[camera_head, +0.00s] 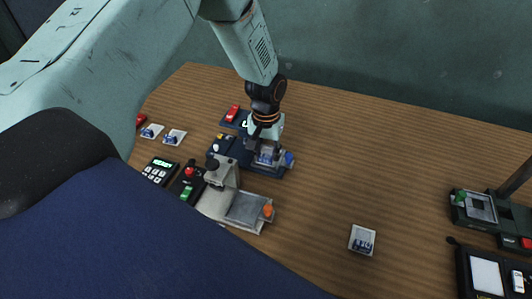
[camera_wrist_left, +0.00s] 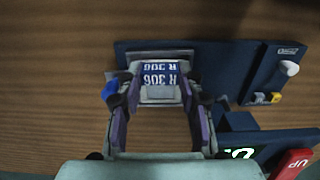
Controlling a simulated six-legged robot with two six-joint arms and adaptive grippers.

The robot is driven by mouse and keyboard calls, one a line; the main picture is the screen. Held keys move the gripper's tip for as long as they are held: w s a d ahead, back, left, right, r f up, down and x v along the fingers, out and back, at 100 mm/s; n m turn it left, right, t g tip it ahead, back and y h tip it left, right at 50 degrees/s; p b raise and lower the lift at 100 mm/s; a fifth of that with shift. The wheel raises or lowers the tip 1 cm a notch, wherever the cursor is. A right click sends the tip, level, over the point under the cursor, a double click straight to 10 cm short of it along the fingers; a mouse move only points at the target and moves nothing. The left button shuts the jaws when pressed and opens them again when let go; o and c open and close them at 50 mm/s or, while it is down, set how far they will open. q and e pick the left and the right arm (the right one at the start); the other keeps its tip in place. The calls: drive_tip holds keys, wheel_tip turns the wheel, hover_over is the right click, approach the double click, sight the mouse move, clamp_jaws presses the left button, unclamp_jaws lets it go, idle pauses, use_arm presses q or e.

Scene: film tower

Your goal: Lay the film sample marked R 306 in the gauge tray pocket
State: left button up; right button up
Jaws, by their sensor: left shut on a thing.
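The film sample marked R 306 (camera_wrist_left: 160,74) shows its blue and white label between my left fingers in the left wrist view. My left gripper (camera_wrist_left: 157,98) is shut on it; the same gripper (camera_head: 266,150) points down in the head view. The sample is at the grey tray (camera_wrist_left: 150,53) of a dark blue gauge (camera_wrist_left: 230,62), with a blue knob (camera_wrist_left: 110,90) at its side. The gauge (camera_head: 230,149) also shows in the head view. I cannot tell whether the sample touches the pocket floor. My right gripper is not in view.
A grey device with an orange knob (camera_head: 268,210) stands in front of the gauge. A keypad (camera_head: 160,170) and two small tiles (camera_head: 175,137) lie left. Another tile (camera_head: 362,240) lies front centre. A green-knobbed device (camera_head: 480,206) stands right. The wooden table between is clear.

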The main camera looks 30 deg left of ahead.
use_arm(q)
drive_tip(key=o, duration=1)
drive_tip(key=shift+o, duration=0.2)
drive_tip(key=o, duration=0.6)
drive_tip(key=shift+c, duration=0.2)
drive_tip(key=shift+r, duration=0.1)
drive_tip(key=shift+r+p, duration=3.45)
drive_tip(key=shift+r, duration=0.05)
drive_tip(key=shift+f, duration=0.2)
